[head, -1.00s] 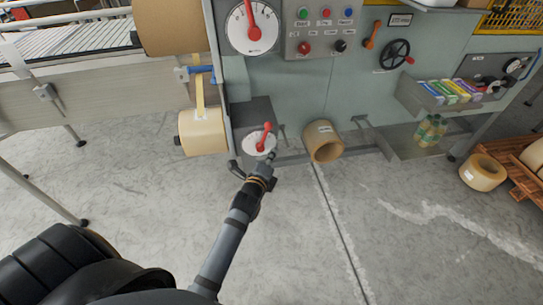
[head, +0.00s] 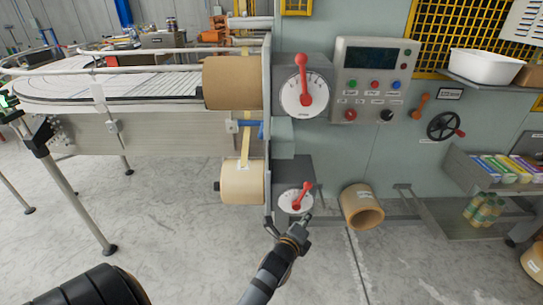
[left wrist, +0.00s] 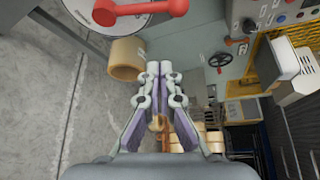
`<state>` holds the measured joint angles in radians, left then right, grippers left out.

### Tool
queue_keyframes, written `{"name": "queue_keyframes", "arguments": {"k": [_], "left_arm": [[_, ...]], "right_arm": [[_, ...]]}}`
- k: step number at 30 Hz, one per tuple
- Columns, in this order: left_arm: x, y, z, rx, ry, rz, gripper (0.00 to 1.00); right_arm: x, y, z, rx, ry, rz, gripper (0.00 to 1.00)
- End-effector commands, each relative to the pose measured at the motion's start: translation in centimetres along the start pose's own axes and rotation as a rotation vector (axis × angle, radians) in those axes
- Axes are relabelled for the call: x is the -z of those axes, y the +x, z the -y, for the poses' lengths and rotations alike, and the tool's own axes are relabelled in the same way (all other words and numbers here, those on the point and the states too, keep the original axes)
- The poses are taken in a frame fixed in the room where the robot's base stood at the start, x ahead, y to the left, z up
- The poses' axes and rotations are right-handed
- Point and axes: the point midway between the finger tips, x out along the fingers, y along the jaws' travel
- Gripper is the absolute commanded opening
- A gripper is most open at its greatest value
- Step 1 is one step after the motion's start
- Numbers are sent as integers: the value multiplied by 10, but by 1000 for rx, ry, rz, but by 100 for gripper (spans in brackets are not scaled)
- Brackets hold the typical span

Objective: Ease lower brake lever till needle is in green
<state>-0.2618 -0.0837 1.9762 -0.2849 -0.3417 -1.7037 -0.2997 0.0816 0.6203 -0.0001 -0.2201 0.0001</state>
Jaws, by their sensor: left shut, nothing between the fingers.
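The lower brake lever (head: 301,195) is red and sits on a round white dial (head: 288,203) low on the machine's left edge. It tilts up and to the right. In the left wrist view the red lever (left wrist: 145,9) crosses the top, over part of its white dial (left wrist: 122,24). My left gripper (head: 307,218) is just below and right of the dial. In the left wrist view its fingertips (left wrist: 160,68) are together and empty, apart from the lever. The needle and any green zone are too small or cut off to read. My right gripper is not in view.
An upper dial (head: 291,103) with its own red lever (head: 302,75) is above. Paper rolls (head: 242,181) hang left of the lower dial. A brown roll (head: 361,207) lies on the right. A button panel (head: 374,81) is higher up. The floor in front is open.

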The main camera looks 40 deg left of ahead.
Motion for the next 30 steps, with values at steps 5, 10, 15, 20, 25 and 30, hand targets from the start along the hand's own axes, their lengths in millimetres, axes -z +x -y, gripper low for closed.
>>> {"name": "queue_keyframes", "arguments": {"k": [5,10,15,20,25,30], "left_arm": [[0,0,0,0,-1,0,4],[0,3,-3,16,-179,20,27],[-8,8,-2,86,-731,68,50],[-20,8,4,184,-1274,84,52],[-30,6,10,267,-1653,72,52],[-34,4,14,297,-1781,61,52]], "right_arm": [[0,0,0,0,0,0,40],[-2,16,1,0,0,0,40],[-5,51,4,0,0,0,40],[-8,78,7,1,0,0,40],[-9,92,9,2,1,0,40],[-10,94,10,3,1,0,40]]}}
